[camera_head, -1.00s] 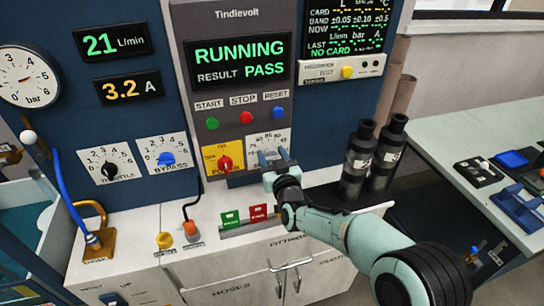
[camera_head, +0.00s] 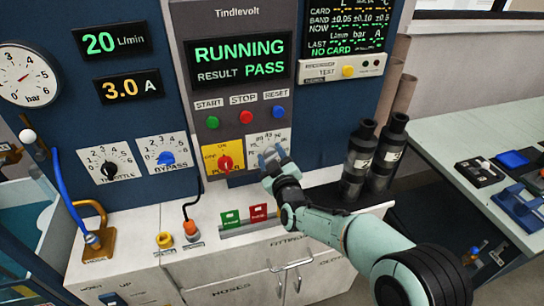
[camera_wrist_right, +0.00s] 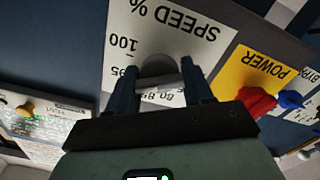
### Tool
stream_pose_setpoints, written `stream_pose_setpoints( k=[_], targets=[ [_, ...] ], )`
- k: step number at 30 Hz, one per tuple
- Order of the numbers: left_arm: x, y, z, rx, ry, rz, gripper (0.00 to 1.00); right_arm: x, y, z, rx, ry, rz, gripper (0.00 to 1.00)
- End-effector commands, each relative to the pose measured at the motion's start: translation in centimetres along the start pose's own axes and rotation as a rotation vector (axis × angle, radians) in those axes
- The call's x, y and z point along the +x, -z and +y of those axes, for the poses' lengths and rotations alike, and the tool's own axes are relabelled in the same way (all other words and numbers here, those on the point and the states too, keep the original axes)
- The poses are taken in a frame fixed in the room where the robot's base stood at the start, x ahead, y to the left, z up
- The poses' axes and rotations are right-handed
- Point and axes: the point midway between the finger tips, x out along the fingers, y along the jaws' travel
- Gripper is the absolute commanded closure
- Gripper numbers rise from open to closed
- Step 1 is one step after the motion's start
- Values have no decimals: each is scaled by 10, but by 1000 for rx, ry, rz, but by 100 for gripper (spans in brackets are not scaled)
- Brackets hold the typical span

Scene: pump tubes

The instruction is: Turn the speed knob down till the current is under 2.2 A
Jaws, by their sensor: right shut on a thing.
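The grey speed knob (camera_wrist_right: 158,66) sits on the white SPEED % plate (camera_wrist_right: 195,38), right of the yellow power plate. My right gripper (camera_head: 273,155) is at this plate, its fingers on either side of the knob and shut on it. The gripper largely hides the knob in the head view. The current display (camera_head: 128,87) reads 3.0 A. The flow display (camera_head: 112,41) above it reads 20 L/min. The panel screen (camera_head: 240,58) shows RUNNING and RESULT PASS. My left gripper is not in view.
The red power switch (camera_head: 225,163) is just left of my right gripper. Green, red and blue buttons (camera_head: 246,117) sit above it. Two dark cylinders (camera_head: 356,160) stand right of the gripper, near my forearm. A bench (camera_head: 455,130) is at the right.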

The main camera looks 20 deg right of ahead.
Motion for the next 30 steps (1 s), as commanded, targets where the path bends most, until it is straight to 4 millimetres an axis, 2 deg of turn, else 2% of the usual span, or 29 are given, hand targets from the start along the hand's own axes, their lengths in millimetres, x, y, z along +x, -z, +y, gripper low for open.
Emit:
stream_pose_setpoints(
  k=[1, 12, 13, 15, 25, 30],
  targets=[
    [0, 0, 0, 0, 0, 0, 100, 0, 5, 1, -4, -4, 12, 79],
    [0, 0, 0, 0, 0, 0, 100, 0, 6, 2, -8, -5, 14, 79],
    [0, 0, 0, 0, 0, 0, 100, 0, 6, 1, -8, -5, 14, 43],
    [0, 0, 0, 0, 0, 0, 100, 0, 6, 1, -8, -4, 14, 23],
    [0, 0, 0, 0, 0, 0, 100, -2, 2, 1, -7, -2, 6, 23],
    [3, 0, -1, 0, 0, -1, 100, -21, 2, 1, -4, -1, 5, 23]
  ],
)
